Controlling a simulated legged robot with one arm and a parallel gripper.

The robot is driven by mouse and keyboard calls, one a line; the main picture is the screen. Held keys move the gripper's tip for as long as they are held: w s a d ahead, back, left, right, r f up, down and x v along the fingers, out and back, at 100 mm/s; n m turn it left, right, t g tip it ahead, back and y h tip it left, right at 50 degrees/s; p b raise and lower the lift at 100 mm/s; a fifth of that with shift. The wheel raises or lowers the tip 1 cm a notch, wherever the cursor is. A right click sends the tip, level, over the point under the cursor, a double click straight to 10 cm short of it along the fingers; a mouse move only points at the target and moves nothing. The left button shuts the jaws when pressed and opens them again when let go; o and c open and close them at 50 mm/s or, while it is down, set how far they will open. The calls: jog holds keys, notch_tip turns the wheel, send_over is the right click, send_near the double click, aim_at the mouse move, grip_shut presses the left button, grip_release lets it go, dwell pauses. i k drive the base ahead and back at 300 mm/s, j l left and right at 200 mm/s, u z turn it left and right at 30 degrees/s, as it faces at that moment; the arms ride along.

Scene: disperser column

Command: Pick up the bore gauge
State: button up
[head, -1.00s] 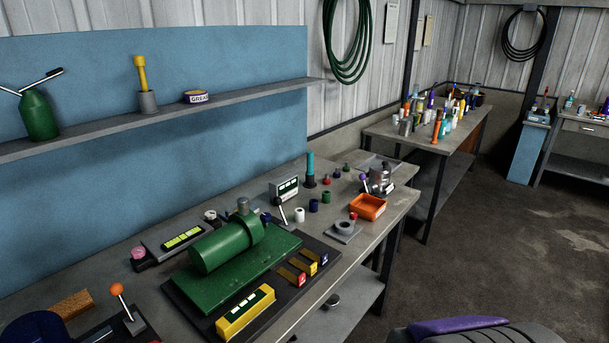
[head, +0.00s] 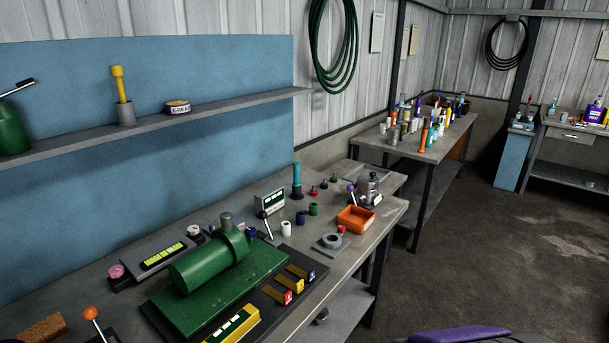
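No object is clearly recognisable as the bore gauge at this size. An upright tool with a teal handle and dark base (head: 297,182) stands at the back of the near workbench (head: 352,262), and I cannot tell whether it is the gauge. A grey box with a pale display (head: 269,202) stands just left of it, with a black-and-white lever (head: 266,226) in front. My gripper is not in view.
A green cylinder machine (head: 208,265) on a green plate fills the bench's middle. An orange tray (head: 356,219), a grey ring block (head: 330,242) and several small coloured cylinders lie to its right. A second crowded bench (head: 420,152) stands behind. Open floor (head: 480,250) lies right.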

aim_at(296, 181)
jog(key=i+l+z, duration=0.8)
jog(key=i, duration=0.15)
jog(key=i+z, duration=0.35)
jog(key=i, duration=0.2)
jog(key=i+l+u, duration=0.1)
jog(key=i+u, duration=0.15)
jog(key=i, duration=0.15)
jog(key=i+l+u, duration=0.25)
jog(key=i, duration=0.2)
jog(key=i+l+u, duration=0.1)
jog(key=i+u, duration=0.15)
jog(key=i, duration=0.15)
jog(key=i+u, duration=0.15)
jog(key=u, duration=0.35)
jog(key=i+l+u, duration=0.1)
jog(key=u, duration=0.4)
jog(key=i+l+u, duration=0.2)
jog(key=u, duration=0.25)
jog(key=i+l+u, duration=0.1)
jog(key=u, duration=0.4)
jog(key=i+l+u, duration=0.15)
jog(key=u, duration=0.15)
jog(key=i+l+u, duration=0.1)
jog(key=l+u, duration=0.25)
jog(key=j, duration=0.1)
